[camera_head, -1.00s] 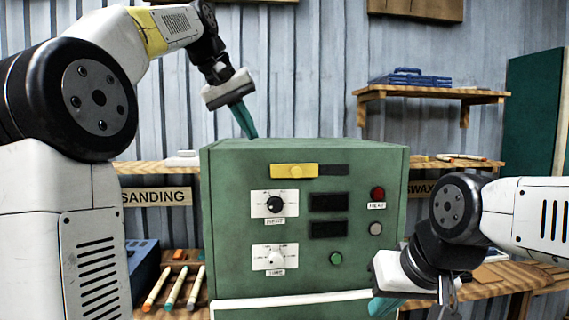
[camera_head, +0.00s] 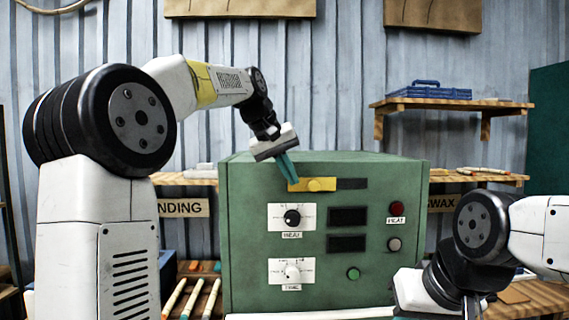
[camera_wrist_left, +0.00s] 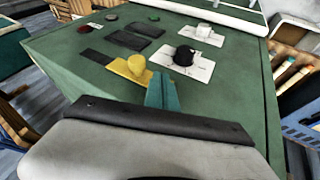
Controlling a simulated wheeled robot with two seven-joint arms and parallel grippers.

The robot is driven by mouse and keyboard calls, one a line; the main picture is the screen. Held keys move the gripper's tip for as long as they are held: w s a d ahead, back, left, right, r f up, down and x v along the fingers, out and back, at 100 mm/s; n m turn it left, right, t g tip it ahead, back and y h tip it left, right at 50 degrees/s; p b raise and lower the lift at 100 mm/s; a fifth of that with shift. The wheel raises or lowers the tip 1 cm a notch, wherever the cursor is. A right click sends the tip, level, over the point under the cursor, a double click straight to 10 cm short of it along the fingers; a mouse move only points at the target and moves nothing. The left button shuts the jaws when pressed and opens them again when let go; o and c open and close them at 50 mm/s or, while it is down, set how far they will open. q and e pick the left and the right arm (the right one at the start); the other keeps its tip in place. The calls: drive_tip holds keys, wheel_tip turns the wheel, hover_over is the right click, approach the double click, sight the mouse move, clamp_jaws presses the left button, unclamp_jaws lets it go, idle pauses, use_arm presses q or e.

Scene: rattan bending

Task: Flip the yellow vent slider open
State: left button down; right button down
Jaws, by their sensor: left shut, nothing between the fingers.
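The yellow vent slider (camera_head: 312,184) with its round knob sits at the left end of a dark slot (camera_head: 352,183), high on the front of the green box (camera_head: 240,240). My left gripper (camera_head: 291,177) is shut and empty, its teal fingers pointing down at the slider's left end. In the left wrist view the fingers (camera_wrist_left: 162,92) are right beside the yellow slider (camera_wrist_left: 128,69); I cannot tell whether they touch. My right gripper's white hand (camera_head: 412,290) is at the lower right, its fingertips out of frame.
Below the slider are a black knob (camera_head: 292,217), a white knob (camera_head: 292,270) and two dark displays. A red button (camera_head: 397,209) and a green button (camera_head: 353,274) are on the same front. A shelf with a blue case (camera_head: 430,91) hangs at the back right.

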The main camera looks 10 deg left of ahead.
use_arm(q)
drive_tip(key=shift+w+d+f, duration=0.15)
drive_tip(key=shift+d+f, duration=0.05)
drive_tip(key=shift+d, duration=0.9)
drive_tip(key=d, duration=0.3)
drive_tip(key=w+d, duration=0.1)
drive_tip(key=d, duration=0.5)
drive_tip(key=shift+w+d, duration=0.2)
drive_tip(key=shift+d, duration=0.1)
